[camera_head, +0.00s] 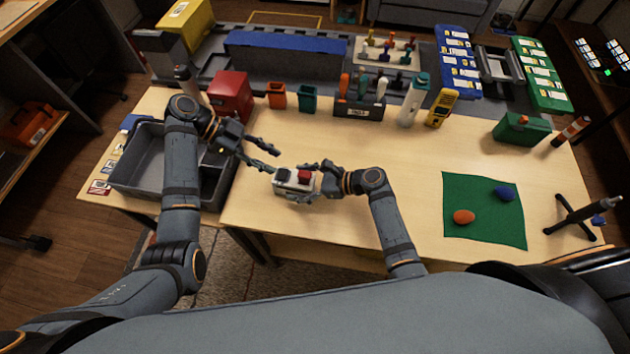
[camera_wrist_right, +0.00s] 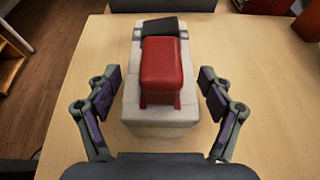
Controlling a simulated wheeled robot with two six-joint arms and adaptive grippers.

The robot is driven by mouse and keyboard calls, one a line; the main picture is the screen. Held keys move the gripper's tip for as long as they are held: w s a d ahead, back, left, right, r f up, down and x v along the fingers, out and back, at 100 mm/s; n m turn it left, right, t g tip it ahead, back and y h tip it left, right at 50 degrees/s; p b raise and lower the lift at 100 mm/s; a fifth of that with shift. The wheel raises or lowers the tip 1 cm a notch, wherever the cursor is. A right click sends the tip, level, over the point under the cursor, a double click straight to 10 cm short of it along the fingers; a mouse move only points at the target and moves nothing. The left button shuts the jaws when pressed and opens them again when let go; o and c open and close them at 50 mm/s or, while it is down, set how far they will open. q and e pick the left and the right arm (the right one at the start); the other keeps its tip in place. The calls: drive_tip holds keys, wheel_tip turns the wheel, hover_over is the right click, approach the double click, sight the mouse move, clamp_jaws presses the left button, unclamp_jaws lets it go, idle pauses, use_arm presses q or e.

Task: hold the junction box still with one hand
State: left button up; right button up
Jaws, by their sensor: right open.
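The junction box (camera_head: 292,188), a pale grey box with a red block and a dark part on top, stands on the wooden table in front of the bins. In the right wrist view the box (camera_wrist_right: 162,119) reaches between the fingers of my right gripper (camera_wrist_right: 158,78), with the red block uppermost. That gripper (camera_head: 312,180) is open at the box's right side, with gaps visible on both sides. My left gripper (camera_head: 278,160) is open and empty, just up and left of the box, its fingers pointing toward it. The box's far end is partly hidden.
A grey tray (camera_head: 150,188) stands at the left. Red (camera_head: 231,96), orange (camera_head: 277,95) and teal (camera_head: 307,98) containers and a tool holder (camera_head: 358,107) line the back. A green mat (camera_head: 484,223) with orange and blue pieces lies at the right. The table's middle is clear.

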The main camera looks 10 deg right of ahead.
drive_tip(key=shift+x, duration=0.8)
